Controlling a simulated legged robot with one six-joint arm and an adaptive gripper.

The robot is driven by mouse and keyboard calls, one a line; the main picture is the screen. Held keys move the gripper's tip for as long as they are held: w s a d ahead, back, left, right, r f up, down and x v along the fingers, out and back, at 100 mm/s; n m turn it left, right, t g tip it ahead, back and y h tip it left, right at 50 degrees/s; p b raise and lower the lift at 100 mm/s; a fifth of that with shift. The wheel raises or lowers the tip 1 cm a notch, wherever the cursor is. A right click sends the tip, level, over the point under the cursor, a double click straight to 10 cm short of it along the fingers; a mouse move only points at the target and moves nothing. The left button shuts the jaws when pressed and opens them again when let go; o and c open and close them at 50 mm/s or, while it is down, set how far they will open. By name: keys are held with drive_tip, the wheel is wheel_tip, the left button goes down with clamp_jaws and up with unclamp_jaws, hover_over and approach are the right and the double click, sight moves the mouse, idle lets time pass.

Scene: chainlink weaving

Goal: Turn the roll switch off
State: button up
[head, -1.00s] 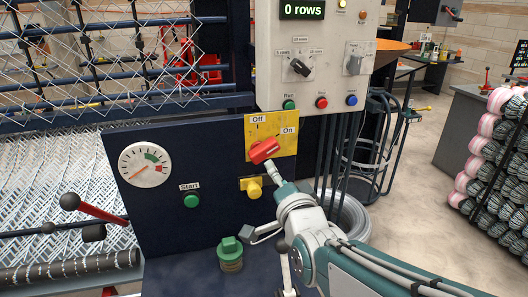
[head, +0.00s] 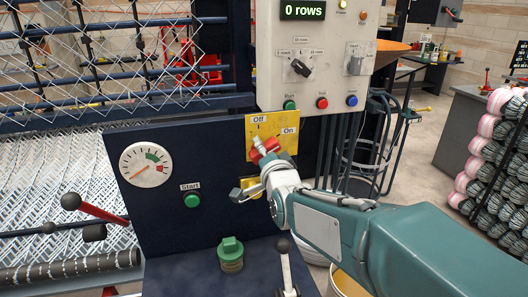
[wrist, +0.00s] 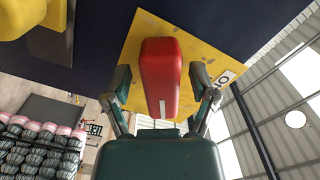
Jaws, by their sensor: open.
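The roll switch is a red handle (head: 270,145) on a yellow plate (head: 286,122) with an Off label (head: 258,119) at upper left and an On label (head: 289,131) at right. Its visible red end lies on the On side, but my gripper partly hides it in the head view. In the wrist view the red handle (wrist: 160,60) stands between the two fingers of my gripper (wrist: 160,78). The fingers are open, one on each side, with gaps between them and the handle.
A green Start button (head: 192,200) and a gauge (head: 146,165) are to the left. A green-capped post (head: 231,254) and a black-knobbed lever (head: 285,262) stand below.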

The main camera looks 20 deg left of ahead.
clamp_jaws()
drive_tip(key=shift+s+n, duration=0.1)
drive_tip(key=shift+n, duration=0.2)
drive_tip(key=n, duration=0.5)
drive_tip(key=shift+a+r, duration=0.1)
drive_tip(key=n, duration=0.6)
drive_tip(key=shift+s+a, duration=0.15)
drive_tip(key=shift+a, duration=0.05)
drive_tip(key=shift+n, duration=0.3)
unclamp_jaws()
